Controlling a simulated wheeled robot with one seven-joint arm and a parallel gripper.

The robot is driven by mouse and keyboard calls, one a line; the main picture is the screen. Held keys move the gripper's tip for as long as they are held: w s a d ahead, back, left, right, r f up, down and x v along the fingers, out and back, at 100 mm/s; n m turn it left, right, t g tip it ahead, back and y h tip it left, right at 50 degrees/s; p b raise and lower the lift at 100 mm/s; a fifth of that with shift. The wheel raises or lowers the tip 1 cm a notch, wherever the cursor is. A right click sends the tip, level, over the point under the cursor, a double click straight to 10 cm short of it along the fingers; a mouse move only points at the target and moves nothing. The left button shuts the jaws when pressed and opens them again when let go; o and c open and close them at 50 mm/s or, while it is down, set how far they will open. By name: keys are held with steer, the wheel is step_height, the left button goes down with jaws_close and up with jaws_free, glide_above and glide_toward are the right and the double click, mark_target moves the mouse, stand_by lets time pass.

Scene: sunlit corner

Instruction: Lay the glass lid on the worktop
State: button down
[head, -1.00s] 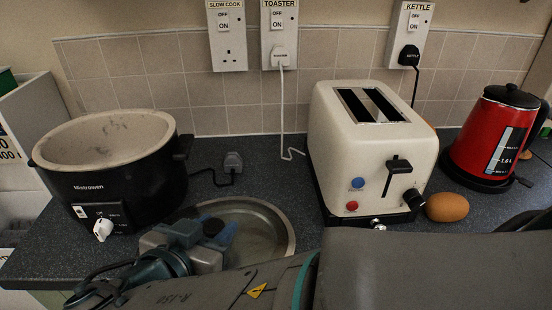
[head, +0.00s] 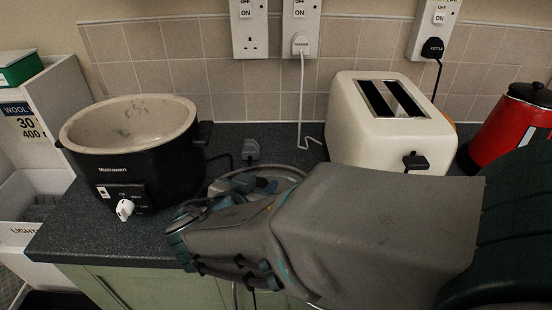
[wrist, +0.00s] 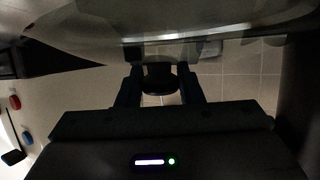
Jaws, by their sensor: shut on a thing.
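The glass lid (head: 292,172) shows in the head view as a round metal-rimmed edge between the slow cooker and the toaster, mostly hidden behind my arm. My gripper (head: 262,186) is at the lid, partly hidden by my arm. In the wrist view, my gripper's two fingers (wrist: 159,88) are shut on the lid's dark knob (wrist: 158,76). The glass of the lid (wrist: 180,22) spans the top of that view. The worktop (head: 70,222) is dark and speckled. I cannot tell whether the lid touches it.
The open black slow cooker (head: 150,165) stands left, with a plug (head: 250,149) and cable beside it. The cream toaster (head: 350,140) stands right, then the red kettle (head: 500,130). The tiled wall (head: 225,85) closes the back. The worktop's front edge lies close below.

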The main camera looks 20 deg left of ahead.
steer(key=c, duration=1)
jaws_free()
steer(key=shift+s+r, duration=0.15)
steer(key=shift+s, duration=0.05)
steer(key=v, duration=1.1)
steer(key=shift+s, duration=0.35)
